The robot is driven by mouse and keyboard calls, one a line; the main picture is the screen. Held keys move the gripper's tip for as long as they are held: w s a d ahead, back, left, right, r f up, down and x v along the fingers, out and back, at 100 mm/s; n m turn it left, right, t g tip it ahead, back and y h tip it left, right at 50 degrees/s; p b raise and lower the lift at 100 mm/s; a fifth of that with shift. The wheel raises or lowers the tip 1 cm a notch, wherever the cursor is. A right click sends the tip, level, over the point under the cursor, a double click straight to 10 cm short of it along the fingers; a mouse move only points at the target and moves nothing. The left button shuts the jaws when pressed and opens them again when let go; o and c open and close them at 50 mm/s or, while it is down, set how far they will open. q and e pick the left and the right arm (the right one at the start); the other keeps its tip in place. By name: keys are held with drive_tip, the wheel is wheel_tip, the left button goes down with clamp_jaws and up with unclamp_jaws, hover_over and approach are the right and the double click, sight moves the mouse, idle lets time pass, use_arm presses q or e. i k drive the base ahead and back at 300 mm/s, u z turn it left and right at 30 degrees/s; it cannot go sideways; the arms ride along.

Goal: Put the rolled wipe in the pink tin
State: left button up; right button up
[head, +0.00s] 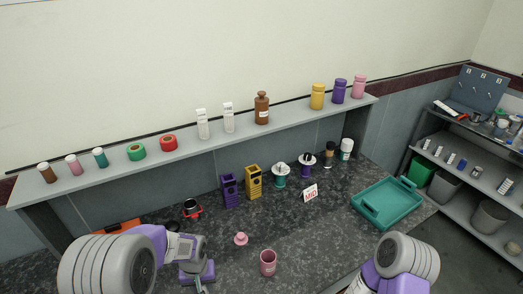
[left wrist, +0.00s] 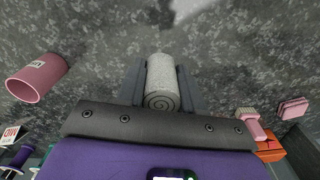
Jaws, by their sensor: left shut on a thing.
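The rolled wipe (left wrist: 161,82) is a light grey, textured roll with its spiral end showing. My left gripper (left wrist: 162,88) is shut on it, one finger along each side. In the head view my left gripper (head: 203,284) is low over the counter, and the wipe cannot be made out there. The pink tin (head: 268,262) stands upright and open on the counter, to the right of this gripper. It also shows at the left of the left wrist view (left wrist: 38,78), apart from the wipe. My right gripper is out of view; only its arm shows.
A small pink knobbed piece (head: 240,239) stands on the dark speckled counter behind the tin. Purple (head: 229,190) and yellow (head: 253,182) holders, a sign (head: 310,193) and a teal tray (head: 388,203) stand farther back. Counter right of the tin is clear.

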sight(267, 269)
drive_tip(key=z, duration=1.6)
drive_tip(key=k, duration=1.45)
drive_tip(key=u, duration=1.55)
drive_tip(key=i, duration=0.5)
drive_tip(key=z, duration=0.05)
